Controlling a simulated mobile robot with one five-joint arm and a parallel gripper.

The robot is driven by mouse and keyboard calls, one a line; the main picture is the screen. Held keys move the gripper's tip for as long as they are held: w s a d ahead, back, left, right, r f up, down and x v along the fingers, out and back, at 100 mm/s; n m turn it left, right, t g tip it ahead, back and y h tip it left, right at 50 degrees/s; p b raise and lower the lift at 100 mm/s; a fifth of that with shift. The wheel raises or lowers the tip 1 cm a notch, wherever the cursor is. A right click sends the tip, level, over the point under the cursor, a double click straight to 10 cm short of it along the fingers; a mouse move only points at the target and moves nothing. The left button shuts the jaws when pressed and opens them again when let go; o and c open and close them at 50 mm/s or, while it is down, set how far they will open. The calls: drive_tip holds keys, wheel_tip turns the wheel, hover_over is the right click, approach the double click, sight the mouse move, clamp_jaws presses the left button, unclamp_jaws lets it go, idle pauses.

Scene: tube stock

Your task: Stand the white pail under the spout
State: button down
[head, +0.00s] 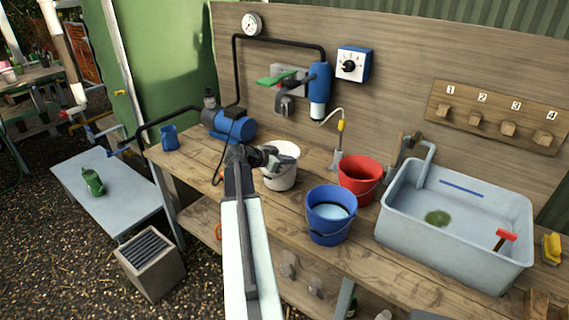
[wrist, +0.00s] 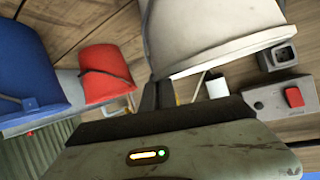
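The white pail (head: 283,177) is upright at the middle of the wooden bench, partly hidden by my gripper (head: 266,157) at its left rim. In the wrist view, the pail (wrist: 215,35) fills the top centre, and my dark fingers (wrist: 157,95) are close together at its rim. I cannot tell whether they are closed on the rim, or whether the pail is lifted. A blue cylinder with a white lower end (head: 319,110) hangs on the back panel, right of and above the pail. A grey outlet (head: 284,105) hangs below a green lever; I cannot tell which is the spout.
A blue pail (head: 331,228) with pale contents and a red pail (head: 362,172) stand right of the white pail. A thin curved tap (head: 338,150) rises behind them. A grey sink (head: 450,255) is at the right. A blue pump (head: 228,125) and a blue jug (head: 169,138) are left.

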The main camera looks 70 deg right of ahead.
drive_tip(key=shift+a+f+b, duration=0.1)
drive_tip(key=shift+f+b, duration=0.3)
drive_tip(key=shift+f, duration=0.3)
idle(0.3)
drive_tip(key=c, duration=1.6)
unclamp_jaws()
drive_tip(key=p+v, duration=0.3)
drive_tip(key=v, duration=0.4)
drive_tip(key=shift+w+a+r, duration=0.15)
drive_tip(key=shift+a, duration=0.2)
